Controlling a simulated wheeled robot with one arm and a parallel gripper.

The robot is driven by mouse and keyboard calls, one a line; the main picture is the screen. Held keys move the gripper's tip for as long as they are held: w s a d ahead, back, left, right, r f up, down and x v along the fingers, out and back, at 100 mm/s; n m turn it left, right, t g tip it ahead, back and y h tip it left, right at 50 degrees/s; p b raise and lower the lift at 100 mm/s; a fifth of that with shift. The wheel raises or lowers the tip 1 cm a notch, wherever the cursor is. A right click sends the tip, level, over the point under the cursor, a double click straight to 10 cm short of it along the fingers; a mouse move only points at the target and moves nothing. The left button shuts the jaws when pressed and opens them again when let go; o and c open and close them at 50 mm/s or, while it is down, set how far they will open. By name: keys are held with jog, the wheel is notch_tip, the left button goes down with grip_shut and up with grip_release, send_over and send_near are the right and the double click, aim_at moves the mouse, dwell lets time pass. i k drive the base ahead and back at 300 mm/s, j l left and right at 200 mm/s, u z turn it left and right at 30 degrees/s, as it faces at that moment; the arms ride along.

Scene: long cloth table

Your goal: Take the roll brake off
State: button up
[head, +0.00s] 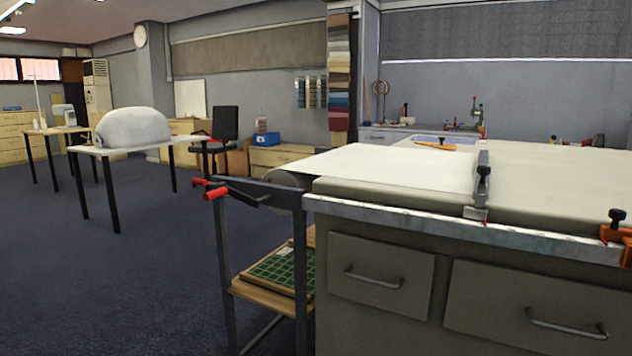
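A roll of pale cloth (284,179) sits in a grey metal stand (301,270) at the left end of the long table. Pale cloth (390,165) runs from it across the table top. Dark levers with red grips (216,193) stick out at the stand's upper left corner. They look like the roll brake, but I cannot tell exactly which part is the brake or whether it is on. The far side of the roll is hidden. My gripper is not in view.
A metal bar (483,185) lies across the cloth. An orange clamp (617,232) grips the table's front edge at the right. A wooden shelf with a green tray (285,268) is low in the stand. Open blue floor (130,280) lies to the left.

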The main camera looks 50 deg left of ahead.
aim_at(203, 182)
jog(key=i+j+u, duration=0.1)
jog(key=u, duration=1.15)
jog(key=i+l, duration=0.1)
